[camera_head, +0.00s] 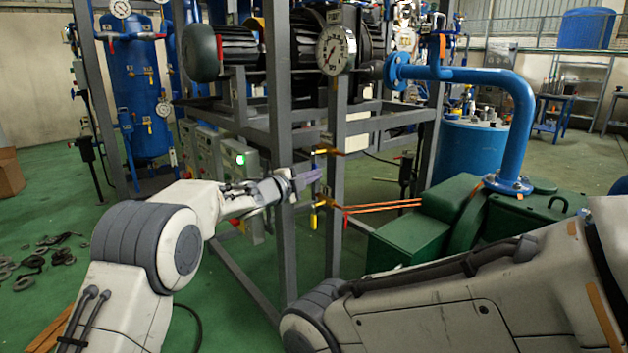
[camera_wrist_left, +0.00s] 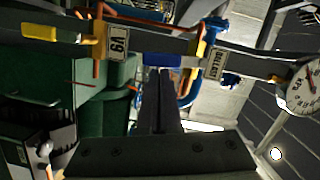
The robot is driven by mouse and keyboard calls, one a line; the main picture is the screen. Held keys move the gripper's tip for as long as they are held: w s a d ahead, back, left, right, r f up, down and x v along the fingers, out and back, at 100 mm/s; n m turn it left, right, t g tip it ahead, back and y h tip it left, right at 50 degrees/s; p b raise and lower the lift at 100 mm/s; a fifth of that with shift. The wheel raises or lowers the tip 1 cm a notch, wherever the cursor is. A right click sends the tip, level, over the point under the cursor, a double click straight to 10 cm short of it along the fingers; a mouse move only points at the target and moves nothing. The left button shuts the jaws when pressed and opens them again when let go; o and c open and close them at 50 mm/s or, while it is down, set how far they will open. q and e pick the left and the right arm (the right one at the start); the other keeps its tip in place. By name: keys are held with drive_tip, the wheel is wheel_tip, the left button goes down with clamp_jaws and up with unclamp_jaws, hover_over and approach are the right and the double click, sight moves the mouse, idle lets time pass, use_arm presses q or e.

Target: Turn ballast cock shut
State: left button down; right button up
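The ballast cock (camera_wrist_left: 203,44) has a brass-yellow body beside a plate (camera_wrist_left: 214,62) reading BALLAST. Its blue lever (camera_wrist_left: 162,60) lies along the grey post, pointing from the cock toward the V9 plate. In the head view the cock (camera_head: 326,152) is on the post below the gauge. My left gripper (camera_wrist_left: 160,72) has its fingers together, with the tips at the edge of the blue lever. It also shows in the head view (camera_head: 312,177). I see nothing between the fingers. Whether the tips touch the lever is unclear. My right gripper is out of view.
A second cock with a yellow lever (camera_head: 313,220) sits lower on the post, beside a V9 plate (camera_wrist_left: 117,46). A round gauge (camera_head: 335,49) is above. Copper pipes (camera_head: 385,207) run right toward a green pump (camera_head: 412,238). Grey frame posts (camera_head: 281,240) stand close to my left gripper.

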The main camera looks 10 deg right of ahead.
use_arm(q)
drive_tip(key=shift+w+a+f, duration=0.15)
idle(0.5)
drive_tip(key=v, duration=1)
drive_tip(key=shift+s, duration=0.2)
drive_tip(key=shift+a, duration=0.1)
